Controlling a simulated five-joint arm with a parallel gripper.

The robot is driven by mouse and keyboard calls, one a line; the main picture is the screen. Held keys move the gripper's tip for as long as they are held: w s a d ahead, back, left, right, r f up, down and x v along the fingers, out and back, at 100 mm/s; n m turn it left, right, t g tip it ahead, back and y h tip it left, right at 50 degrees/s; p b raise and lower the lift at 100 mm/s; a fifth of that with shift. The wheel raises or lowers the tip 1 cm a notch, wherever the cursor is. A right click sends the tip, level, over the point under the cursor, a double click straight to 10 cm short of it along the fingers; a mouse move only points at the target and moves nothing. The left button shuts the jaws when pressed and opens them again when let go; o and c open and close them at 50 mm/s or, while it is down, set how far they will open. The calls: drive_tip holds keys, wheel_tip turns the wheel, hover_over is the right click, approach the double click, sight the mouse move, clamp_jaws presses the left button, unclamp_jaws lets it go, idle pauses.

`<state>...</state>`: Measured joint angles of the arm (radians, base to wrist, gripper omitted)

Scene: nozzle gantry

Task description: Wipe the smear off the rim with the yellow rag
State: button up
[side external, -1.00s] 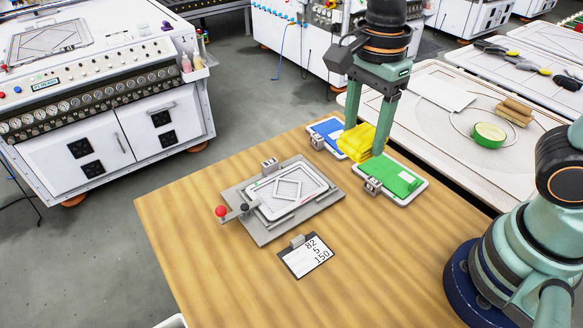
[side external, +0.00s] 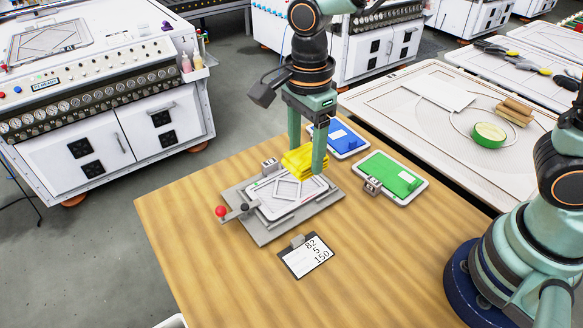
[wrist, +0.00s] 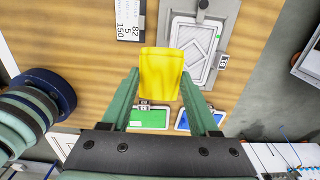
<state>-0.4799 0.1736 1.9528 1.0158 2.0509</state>
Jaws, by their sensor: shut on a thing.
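The folded yellow rag (side external: 303,163) is held between the two fingers of my gripper (side external: 307,162), which is shut on it. The rag also shows in the wrist view (wrist: 160,74), between the fingers. A white tray with a raised rim (side external: 262,209) lies on a grey plate (side external: 243,217) on the wooden table. In the side view the rag and fingers are over the tray's back right part and hide some of it. I cannot tell whether the rag touches the rim. In the wrist view the tray (wrist: 210,64) lies just right of the rag.
A blue-topped tray (side external: 346,142) and a green-topped tray (side external: 395,180) stand behind and to the right. A lever with a red knob (side external: 221,211) sticks out left of the plate. A number card (side external: 306,256) lies in front. The table's front right is clear.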

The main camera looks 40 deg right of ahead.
drive_tip(key=shift+w+a+f, duration=0.4)
drive_tip(key=shift+a+f, duration=0.3)
drive_tip(key=shift+f, duration=1.05)
drive_tip(key=shift+w+a+f, duration=0.45)
drive_tip(key=shift+a+f, duration=0.25)
drive_tip(key=shift+f, duration=1.05)
drive_tip(key=shift+w+a+f, duration=0.4)
drive_tip(key=shift+a+f, duration=0.3)
drive_tip(key=shift+f, duration=1.05)
drive_tip(key=shift+d+f, duration=0.3)
drive_tip(key=shift+f, duration=0.3)
drive_tip(key=shift+d+f, duration=0.3)
drive_tip(key=shift+f, duration=0.3)
drive_tip(key=shift+d, duration=5)
drive_tip(key=shift+a, duration=5.75)
wheel_tip(320, 180, up, 8)
drive_tip(key=shift+d, duration=0.15)
